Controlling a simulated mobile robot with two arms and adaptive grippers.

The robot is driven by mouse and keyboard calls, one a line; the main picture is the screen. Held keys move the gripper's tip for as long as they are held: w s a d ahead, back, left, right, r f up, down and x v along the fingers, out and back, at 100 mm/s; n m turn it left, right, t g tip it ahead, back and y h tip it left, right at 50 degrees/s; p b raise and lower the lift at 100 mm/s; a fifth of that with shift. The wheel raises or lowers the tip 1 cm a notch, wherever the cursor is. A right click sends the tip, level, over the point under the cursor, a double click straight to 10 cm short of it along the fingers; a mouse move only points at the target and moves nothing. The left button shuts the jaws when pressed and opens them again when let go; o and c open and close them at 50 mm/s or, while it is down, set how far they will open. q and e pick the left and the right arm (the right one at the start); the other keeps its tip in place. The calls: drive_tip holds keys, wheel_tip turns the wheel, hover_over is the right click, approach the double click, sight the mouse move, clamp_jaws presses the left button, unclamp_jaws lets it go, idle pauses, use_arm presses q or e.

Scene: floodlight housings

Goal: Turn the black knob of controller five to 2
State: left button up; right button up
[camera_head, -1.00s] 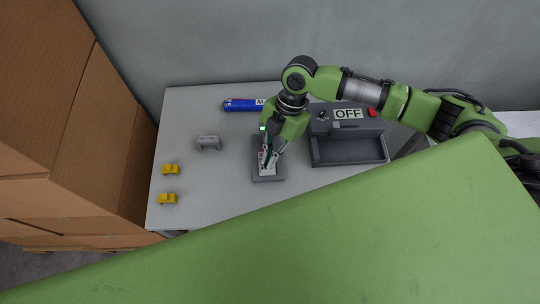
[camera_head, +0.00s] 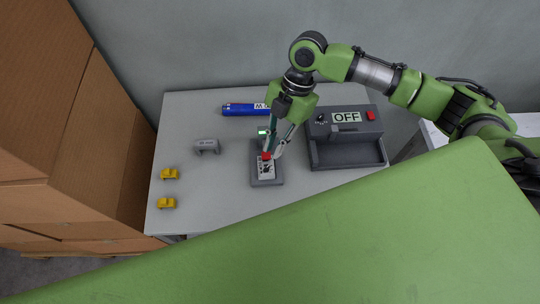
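A small dark grey controller (camera_head: 266,181) lies on the table. It has a white plate with a black knob (camera_head: 266,170), a red button (camera_head: 266,156) and a small green display (camera_head: 263,131). The knob's setting and the display are too small to read. My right gripper (camera_head: 273,153) points down over the controller's far half, near the red button, its fingers apart and holding nothing visible. It partly hides the controller's far half. Whether it touches the controller I cannot tell. My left gripper is not in view.
A larger grey box (camera_head: 347,153) with an OFF display, a knob and a red button stands right of the controller. A blue cylinder (camera_head: 243,109) lies behind. A grey bracket (camera_head: 207,146) and two yellow pieces (camera_head: 168,174) lie left. Cardboard boxes (camera_head: 100,130) stand left of the table.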

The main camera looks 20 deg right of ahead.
drive_tip(key=v, duration=0.5)
drive_tip(key=shift+w+d+r, duration=0.1)
drive_tip(key=shift+d+r, duration=0.05)
drive_tip(key=shift+r, duration=0.25)
